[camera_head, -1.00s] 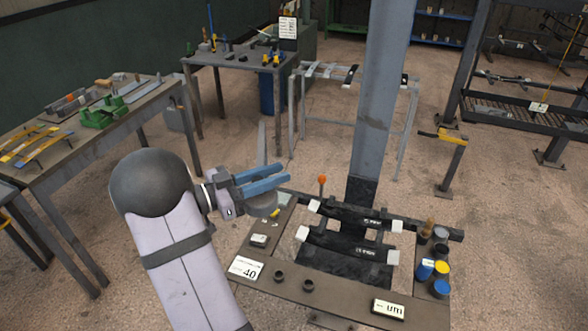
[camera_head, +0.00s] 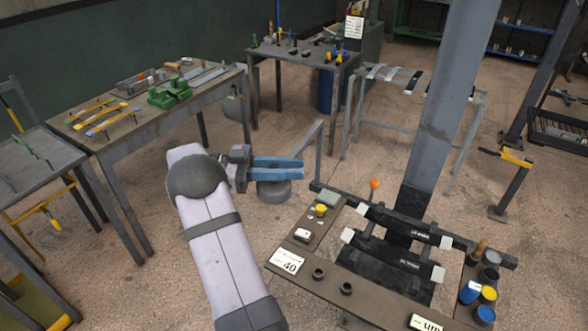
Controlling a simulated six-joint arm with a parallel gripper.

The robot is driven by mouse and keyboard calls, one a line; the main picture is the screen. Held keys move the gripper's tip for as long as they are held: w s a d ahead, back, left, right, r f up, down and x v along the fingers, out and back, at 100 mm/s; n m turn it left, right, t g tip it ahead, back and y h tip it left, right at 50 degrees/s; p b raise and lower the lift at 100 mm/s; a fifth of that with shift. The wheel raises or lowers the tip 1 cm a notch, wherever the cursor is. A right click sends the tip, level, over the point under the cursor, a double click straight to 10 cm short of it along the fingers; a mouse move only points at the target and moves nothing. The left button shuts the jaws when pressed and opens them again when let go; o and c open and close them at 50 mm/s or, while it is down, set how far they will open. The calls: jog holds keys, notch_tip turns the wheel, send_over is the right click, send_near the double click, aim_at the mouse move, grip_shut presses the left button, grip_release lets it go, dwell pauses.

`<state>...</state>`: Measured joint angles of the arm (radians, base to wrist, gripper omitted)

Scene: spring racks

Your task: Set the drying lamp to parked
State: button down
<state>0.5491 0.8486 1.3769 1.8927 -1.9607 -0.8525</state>
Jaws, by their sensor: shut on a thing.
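The drying lamp has a round grey head (camera_head: 274,191) and a grey arm (camera_head: 302,142) joined to a grey upright (camera_head: 319,152). Its head hangs over open floor, left of the bench (camera_head: 334,262) and apart from it. My gripper (camera_head: 290,168), with blue fingers, points right and is shut at the top of the lamp head. The fingers hide the exact grip point. No mark for the parked position can be made out.
The bench holds an orange-knobbed lever (camera_head: 374,184), a spring rack (camera_head: 397,243), a "40" card (camera_head: 290,263) and several paint pots (camera_head: 471,291). Bare floor lies between.

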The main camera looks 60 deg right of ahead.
dwell(0.3)
jog(key=c, duration=1.5)
grip_release()
jog(key=shift+c, duration=0.2)
jog(key=shift+r, duration=0.15)
notch_tip(320, 180, up, 10)
jog(key=p, duration=0.2)
jog(key=shift+p, duration=0.4)
jog(key=shift+c, duration=0.6)
